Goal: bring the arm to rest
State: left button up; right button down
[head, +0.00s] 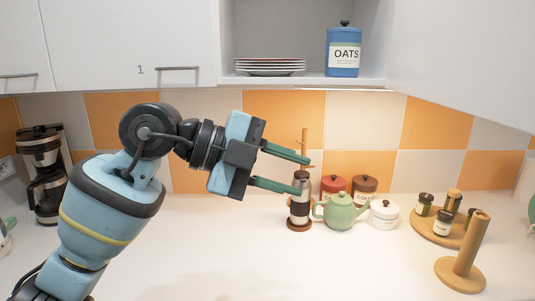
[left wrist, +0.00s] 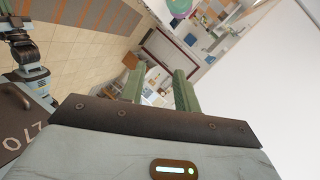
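My left arm reaches in from the left in the head view, raised above the white counter. Its gripper (head: 304,175) points right, with its two green fingers spread apart and nothing visible between them.
A green teapot (head: 340,212), a white sugar pot (head: 383,214) and red and brown canisters stand behind the fingers. A wooden holder (head: 462,262) and a tray of jars (head: 420,226) are at right. A coffee maker (head: 42,175) is at left. The front counter is clear.

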pick_arm(q)
jog(key=a+f+n+t+y, duration=0.2)
jog(key=a+f+n+t, duration=0.35)
jog(key=f+n, duration=0.4)
jog(key=a+f+n+t+y, duration=0.1)
jog(key=a+f+n+t, duration=0.5)
jog(key=f, duration=0.7)
jog(key=a+f+n+t+y, duration=0.2)
jog(key=a+f+n+t, duration=0.35)
jog(key=f+n, duration=0.5)
jog(key=s+a+f+g+y, duration=0.2)
jog(key=s+f+g, duration=0.1)
jog(key=s+f, duration=0.4)
jog(key=s+a+f+n+g+y, duration=0.1)
jog(key=s+a+f+g+y, duration=0.1)
jog(key=s+f, duration=0.6)
jog(key=s+a+f+g+y, duration=0.2)
jog(key=s+f+g, duration=0.2)
jog(key=s+f, duration=0.3)
notch_tip(320, 180, down, 5)
jog(key=shift+s+a+r+y, duration=0.1)
jog(key=shift+s+a+y, duration=0.15)
jog(key=shift+s+y, duration=0.05)
jog(key=shift+d, duration=0.1)
